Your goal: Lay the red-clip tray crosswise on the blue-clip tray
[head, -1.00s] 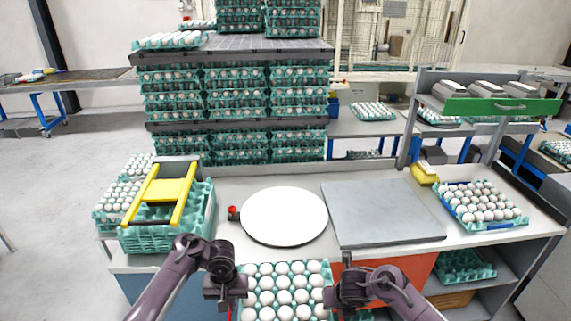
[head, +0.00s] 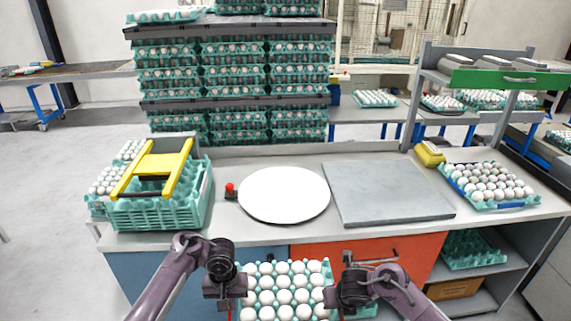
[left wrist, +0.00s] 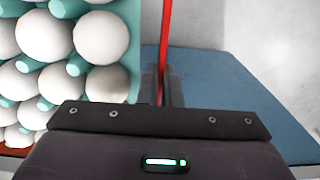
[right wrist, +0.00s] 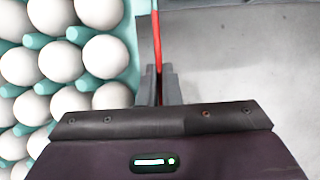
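The red-clip tray (left wrist: 133,50), teal and full of white eggs, is held between my two grippers at the bottom of the head view, in front of the counter. My left gripper (left wrist: 160,88) is shut on a red clip (left wrist: 165,50) at one side of it. My right gripper (right wrist: 160,88) is shut on a red clip (right wrist: 157,50) at the other side. The tray looks level; its near edge is cut off in the head view. The blue-clip tray (head: 505,205), also full of white eggs, lies on the counter at the far right, apart from both grippers.
The counter (head: 290,232) carries a white round plate (head: 284,194), a grey slab (head: 388,190), a red button (head: 230,188) and a teal crate (head: 150,215) under a yellow frame (head: 160,163). A shelf with a green front (head: 505,78) stands at the back right. Stacked egg trays stand behind.

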